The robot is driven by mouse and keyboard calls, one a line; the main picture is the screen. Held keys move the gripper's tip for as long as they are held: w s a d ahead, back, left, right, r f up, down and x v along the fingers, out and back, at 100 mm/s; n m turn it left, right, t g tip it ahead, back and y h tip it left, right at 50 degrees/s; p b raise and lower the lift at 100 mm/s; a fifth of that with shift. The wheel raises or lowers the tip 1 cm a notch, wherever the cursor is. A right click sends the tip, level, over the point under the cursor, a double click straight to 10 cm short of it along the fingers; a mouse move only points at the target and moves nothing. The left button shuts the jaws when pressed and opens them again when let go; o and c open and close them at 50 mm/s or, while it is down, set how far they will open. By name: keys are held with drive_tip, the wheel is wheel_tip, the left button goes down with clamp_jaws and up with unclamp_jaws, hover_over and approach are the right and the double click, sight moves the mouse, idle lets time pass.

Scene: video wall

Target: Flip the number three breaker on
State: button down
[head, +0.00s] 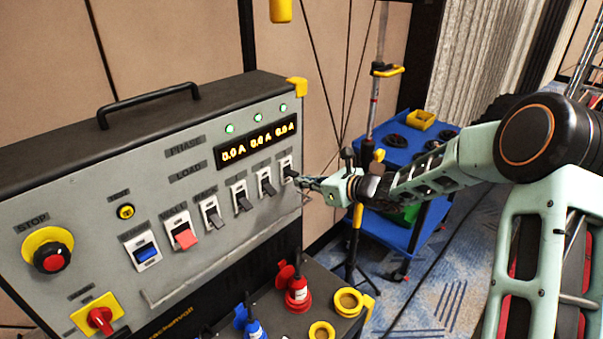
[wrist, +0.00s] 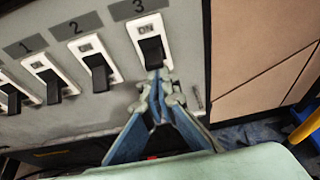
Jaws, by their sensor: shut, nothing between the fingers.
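The number three breaker (wrist: 151,51) is a black toggle in a white frame at the right end of the row, under a label "3". Its lever sits low, with "ON" showing above it. It also shows in the head view (head: 287,168). My gripper (wrist: 155,78) is shut and empty, its fingertips at the lower end of this lever; I cannot tell whether they touch it. In the head view my gripper (head: 302,181) comes in from the right. Breaker two (wrist: 99,70) and breaker one (wrist: 52,84) stand to the left with their levers low.
The grey panel (head: 200,150) also carries a red stop button (head: 50,257), a red knob (head: 101,319), a display (head: 256,143) and three lit green lamps. Red and blue plugs (head: 297,292) stand below it. A blue cart (head: 405,160) stands behind my arm.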

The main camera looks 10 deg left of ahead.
idle(0.3)
drive_tip(key=shift+r, duration=0.8)
drive_tip(key=b+v, duration=0.2)
drive_tip(key=v, duration=0.7)
drive_tip(key=shift+d+r, duration=0.15)
drive_tip(key=shift+r, duration=0.15)
